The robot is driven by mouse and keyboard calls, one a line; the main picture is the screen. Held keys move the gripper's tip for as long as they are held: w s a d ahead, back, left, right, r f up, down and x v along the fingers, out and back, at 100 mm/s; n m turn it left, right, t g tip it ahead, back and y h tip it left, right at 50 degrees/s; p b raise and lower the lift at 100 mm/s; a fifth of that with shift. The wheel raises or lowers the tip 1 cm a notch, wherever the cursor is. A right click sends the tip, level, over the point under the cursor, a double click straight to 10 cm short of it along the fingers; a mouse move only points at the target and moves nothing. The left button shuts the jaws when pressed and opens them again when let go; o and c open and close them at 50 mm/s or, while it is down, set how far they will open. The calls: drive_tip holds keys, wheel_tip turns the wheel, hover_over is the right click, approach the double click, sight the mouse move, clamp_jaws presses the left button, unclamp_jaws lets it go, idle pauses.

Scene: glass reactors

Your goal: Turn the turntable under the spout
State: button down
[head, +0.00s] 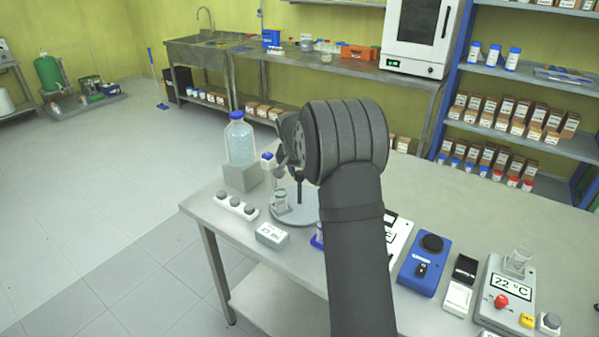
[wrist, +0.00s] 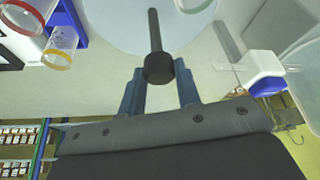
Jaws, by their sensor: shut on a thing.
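The turntable (head: 310,213) is a pale grey disc on the bench, partly hidden by my arm in the head view. It fills the top of the wrist view (wrist: 120,22). A dark upright peg (wrist: 155,30) with a round knob rises from it. My gripper (wrist: 160,85) is shut on the peg, with one blue-grey finger on each side of the knob. A small glass (head: 282,201) stands on the disc's left part. The white spout with a blue cap (head: 268,158) is at the disc's back left; it shows right of my fingers in the wrist view (wrist: 262,65).
A large blue-capped bottle (head: 239,142) stands on a grey block (head: 240,178). A switch strip (head: 236,208) and a small labelled box (head: 271,235) lie in front. A blue device (head: 423,268) and a hotplate (head: 510,285) stand to the right.

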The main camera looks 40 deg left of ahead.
drive_tip(key=shift+s+a+f+m+h, duration=0.1)
drive_tip(key=shift+m+h, duration=0.55)
drive_tip(key=shift+m, duration=1.05)
drive_tip(key=shift+a+m+h, duration=0.1)
drive_tip(key=shift+m+h, duration=0.55)
drive_tip(key=shift+m, duration=1.05)
drive_tip(key=shift+a+m+g+h, duration=0.1)
drive_tip(key=shift+m+g+h, duration=0.25)
drive_tip(key=shift+m, duration=1)
drive_tip(key=shift+m+g+h, duration=0.15)
drive_tip(key=shift+m+h, duration=0.4)
drive_tip(key=shift+m, duration=1.3)
drive_tip(key=c, duration=1.1)
unclamp_jaws()
drive_tip(key=shift+o, duration=0.2)
drive_tip(key=shift+h, duration=0.3)
drive_tip(key=v, duration=1.7)
drive_tip(key=shift+w+r, duration=0.25)
drive_tip(key=shift+r, duration=0.1)
